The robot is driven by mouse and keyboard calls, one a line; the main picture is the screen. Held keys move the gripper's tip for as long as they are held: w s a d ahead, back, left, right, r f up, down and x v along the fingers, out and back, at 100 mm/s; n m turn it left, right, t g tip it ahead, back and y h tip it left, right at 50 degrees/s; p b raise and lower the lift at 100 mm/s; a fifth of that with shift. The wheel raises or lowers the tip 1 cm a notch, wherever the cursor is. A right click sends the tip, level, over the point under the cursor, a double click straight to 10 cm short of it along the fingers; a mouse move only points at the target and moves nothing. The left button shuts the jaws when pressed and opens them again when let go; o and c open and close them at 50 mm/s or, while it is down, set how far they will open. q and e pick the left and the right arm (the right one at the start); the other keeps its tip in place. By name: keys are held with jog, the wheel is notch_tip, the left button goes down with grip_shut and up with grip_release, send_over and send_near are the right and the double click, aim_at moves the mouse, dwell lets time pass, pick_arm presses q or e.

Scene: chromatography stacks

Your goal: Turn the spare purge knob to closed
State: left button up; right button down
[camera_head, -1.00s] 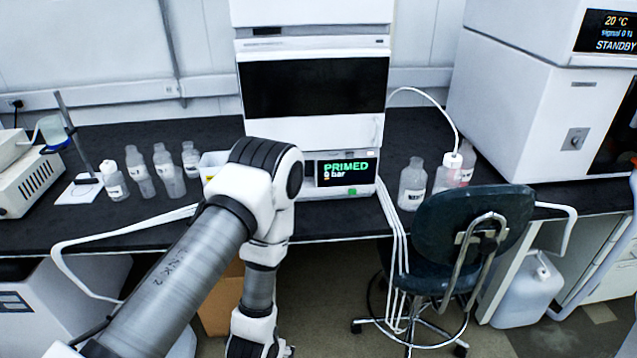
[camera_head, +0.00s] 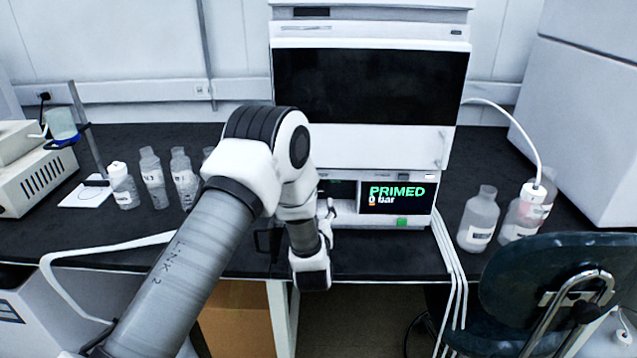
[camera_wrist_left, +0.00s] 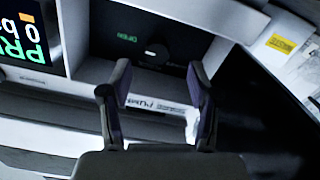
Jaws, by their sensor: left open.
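The dark purge knob (camera_wrist_left: 157,49) is in the left wrist view, set in a black recess of the pump's front, with a small white mark. A green OPEN label is beside it. My left gripper (camera_wrist_left: 158,78) is open and empty, its two fingers spread on either side of the line to the knob and apart from it. In the head view the pump module (camera_head: 412,221) shows PRIMED and 0 bar on its screen; my left arm hides part of its front, and the gripper is mostly hidden there. My right gripper is not in view.
Several bottles (camera_head: 152,180) stand left of the pump and more bottles (camera_head: 480,218) stand right. White tubes (camera_head: 452,265) hang over the bench edge. A dark chair (camera_head: 540,275) stands at the front right. Dark bench top (camera_head: 360,255) is bare before the pump.

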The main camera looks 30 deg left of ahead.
pick_arm(q)
jog(key=x, duration=0.5)
jog(key=r+x, duration=0.1)
jog(key=x, duration=0.1)
jog(key=shift+w+a+p, duration=0.1)
jog(key=shift+w+p, duration=0.1)
jog(key=shift+p, duration=0.2)
jog(key=shift+s+r, duration=0.1)
jog(key=shift+r, duration=0.15)
jog(key=shift+c, duration=0.3)
jog(key=shift+f, duration=0.1)
jog(key=c, duration=1.1)
